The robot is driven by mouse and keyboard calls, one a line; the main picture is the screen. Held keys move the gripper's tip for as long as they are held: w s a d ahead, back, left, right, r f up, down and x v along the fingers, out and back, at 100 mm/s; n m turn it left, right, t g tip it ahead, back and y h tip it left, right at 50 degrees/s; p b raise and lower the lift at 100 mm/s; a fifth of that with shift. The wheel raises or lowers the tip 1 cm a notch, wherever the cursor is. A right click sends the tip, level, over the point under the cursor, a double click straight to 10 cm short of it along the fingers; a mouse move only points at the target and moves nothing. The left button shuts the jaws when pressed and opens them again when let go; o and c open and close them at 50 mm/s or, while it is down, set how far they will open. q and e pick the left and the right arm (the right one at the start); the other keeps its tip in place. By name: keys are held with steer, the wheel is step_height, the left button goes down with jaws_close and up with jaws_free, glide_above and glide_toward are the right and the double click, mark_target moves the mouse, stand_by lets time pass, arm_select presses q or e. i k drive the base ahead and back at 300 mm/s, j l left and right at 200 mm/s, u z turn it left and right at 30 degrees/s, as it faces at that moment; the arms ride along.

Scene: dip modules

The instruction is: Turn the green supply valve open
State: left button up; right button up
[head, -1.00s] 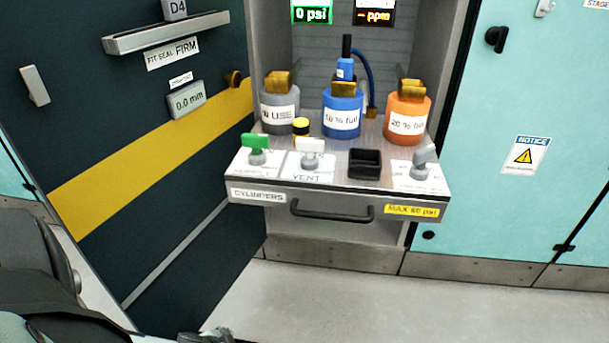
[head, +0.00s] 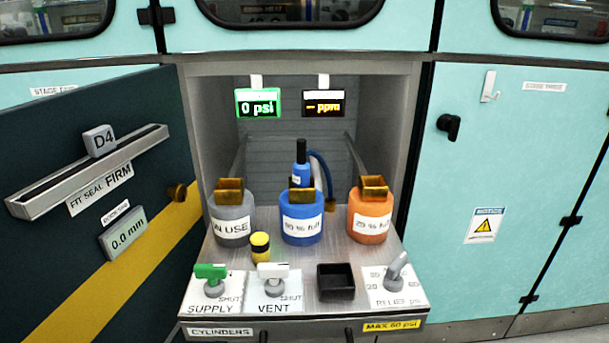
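The green supply valve (head: 211,272) is a T-shaped handle on a grey stem at the front left of the pulled-out drawer (head: 330,308). Its handle lies roughly left to right, above a white plate (head: 215,304) marked SUPPLY and SHUT. The white vent valve (head: 272,271) stands just right of it on a plate marked VENT and SHUT. A green-lit display (head: 258,103) above reads 0 psi. Neither of my grippers shows in the head view.
Grey, blue and orange cylinders (head: 371,221) stand behind the valves. A yellow-and-black knob (head: 260,246), a black open box (head: 335,282) and a grey relief lever (head: 396,268) share the drawer. A dark open door (head: 60,250) stands at the left.

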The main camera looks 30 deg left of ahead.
mark_target(212, 272)
steer(key=l+u, duration=0.1)
steer(key=u, duration=0.3)
steer(key=k+u, duration=0.1)
steer(key=u, duration=0.3)
steer(key=l+u, duration=0.1)
steer(key=u, duration=0.3)
steer(key=k+j+z, duration=0.1)
steer(key=j, duration=0.65)
